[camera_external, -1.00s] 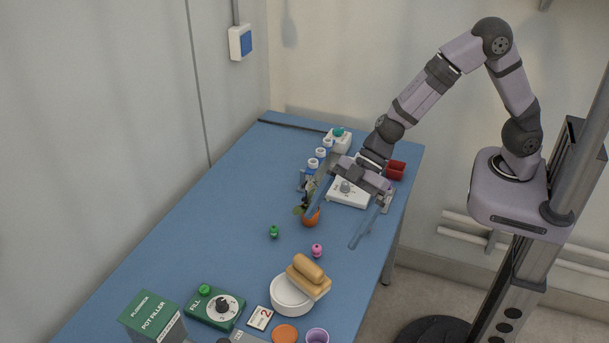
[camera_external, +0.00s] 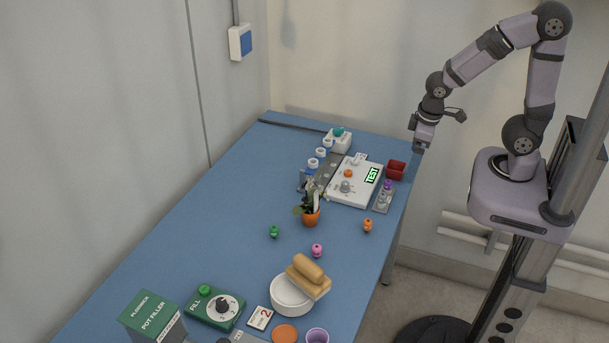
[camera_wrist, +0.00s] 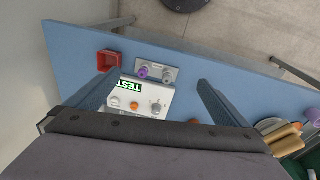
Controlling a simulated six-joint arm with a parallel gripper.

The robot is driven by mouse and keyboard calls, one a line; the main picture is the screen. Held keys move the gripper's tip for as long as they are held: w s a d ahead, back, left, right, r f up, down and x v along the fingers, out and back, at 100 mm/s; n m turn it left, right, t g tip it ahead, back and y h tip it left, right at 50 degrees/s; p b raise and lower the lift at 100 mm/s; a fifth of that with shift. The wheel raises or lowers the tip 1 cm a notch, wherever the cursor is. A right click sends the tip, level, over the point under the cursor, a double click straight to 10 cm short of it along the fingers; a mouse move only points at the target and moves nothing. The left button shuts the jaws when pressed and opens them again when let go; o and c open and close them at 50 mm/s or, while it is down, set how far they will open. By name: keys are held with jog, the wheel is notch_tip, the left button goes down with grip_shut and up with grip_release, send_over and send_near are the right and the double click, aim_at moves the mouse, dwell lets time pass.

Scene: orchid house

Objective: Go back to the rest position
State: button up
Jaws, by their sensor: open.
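My gripper (camera_external: 420,148) is raised at the table's right edge, beside the far right end, and holds nothing. In the wrist view its two fingers (camera_wrist: 152,92) are spread wide apart, with the table seen between them. The blue table (camera_external: 215,215) lies below and to the left of it in the external view. A white tester (camera_external: 343,195) with a lit green TEST display (camera_external: 372,175) stands near the far right end; it also shows between the fingers in the wrist view (camera_wrist: 150,112).
A red bin (camera_external: 397,170) stands close below my gripper. A grey plate with a purple knob (camera_external: 387,186) lies near it. An orange pot with a plant (camera_external: 311,218), a white bowl (camera_external: 290,298) and several small coloured pieces stand nearer. The air above the table is clear.

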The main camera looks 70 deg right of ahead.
jog(key=shift+m+g+y, duration=0.4)
jog(key=shift+g+y, duration=0.1)
jog(key=shift+g, duration=0.3)
jog(key=s, duration=0.2)
jog(key=s+a, duration=0.1)
jog(key=s, duration=0.2)
